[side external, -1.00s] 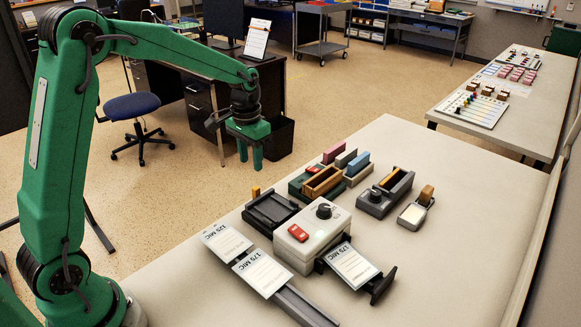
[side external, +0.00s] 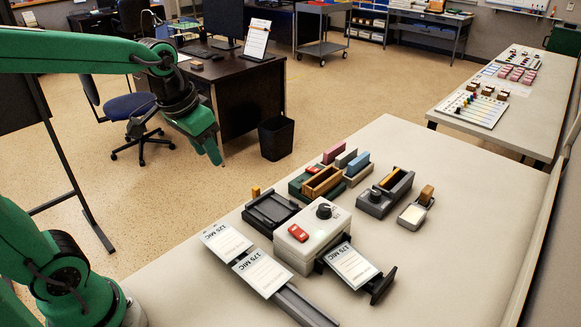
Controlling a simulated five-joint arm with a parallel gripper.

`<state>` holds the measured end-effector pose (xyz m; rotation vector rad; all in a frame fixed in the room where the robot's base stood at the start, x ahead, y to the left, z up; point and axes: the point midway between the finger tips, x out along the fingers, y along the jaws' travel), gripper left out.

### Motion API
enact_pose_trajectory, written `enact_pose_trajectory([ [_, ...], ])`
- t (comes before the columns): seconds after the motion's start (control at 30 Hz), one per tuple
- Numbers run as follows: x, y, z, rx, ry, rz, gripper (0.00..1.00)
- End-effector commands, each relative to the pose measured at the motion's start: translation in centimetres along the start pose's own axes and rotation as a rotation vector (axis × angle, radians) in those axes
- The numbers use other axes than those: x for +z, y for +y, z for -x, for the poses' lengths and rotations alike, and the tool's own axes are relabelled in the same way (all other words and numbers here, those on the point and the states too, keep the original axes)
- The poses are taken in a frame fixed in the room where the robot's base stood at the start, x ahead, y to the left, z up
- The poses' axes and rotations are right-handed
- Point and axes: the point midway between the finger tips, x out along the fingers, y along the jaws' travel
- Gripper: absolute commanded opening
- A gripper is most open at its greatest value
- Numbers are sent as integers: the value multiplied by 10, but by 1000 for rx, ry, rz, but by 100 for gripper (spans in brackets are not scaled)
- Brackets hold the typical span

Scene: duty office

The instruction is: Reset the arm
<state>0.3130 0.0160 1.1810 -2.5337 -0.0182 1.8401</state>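My green arm (side external: 80,52) reaches in from the left edge of the side external view. My gripper (side external: 213,152) hangs in the air, tilted, beyond the left edge of the worktable. It is clear of everything on the table, and I see nothing held in it. Its fingers overlap from this angle, so the gap between them is hidden. The upper part of my arm runs out of the picture at the left.
On the worktable (side external: 420,160) stand a white device with a dial (side external: 312,232), a dark tray (side external: 272,210), cards (side external: 263,272), a wooden-rimmed box (side external: 322,182) and a grey dispenser (side external: 385,193). The table's right part is clear. A desk (side external: 235,85) and blue chair (side external: 132,106) stand behind.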

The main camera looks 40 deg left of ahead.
Motion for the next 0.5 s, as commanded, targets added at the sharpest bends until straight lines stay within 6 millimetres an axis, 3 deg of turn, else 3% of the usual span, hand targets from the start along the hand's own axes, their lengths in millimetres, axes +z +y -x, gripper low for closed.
enact_pose_trajectory([
  [0.23,38,8,18,5,80,-1,38],
  [0.5,72,14,25,12,153,1,38],
])
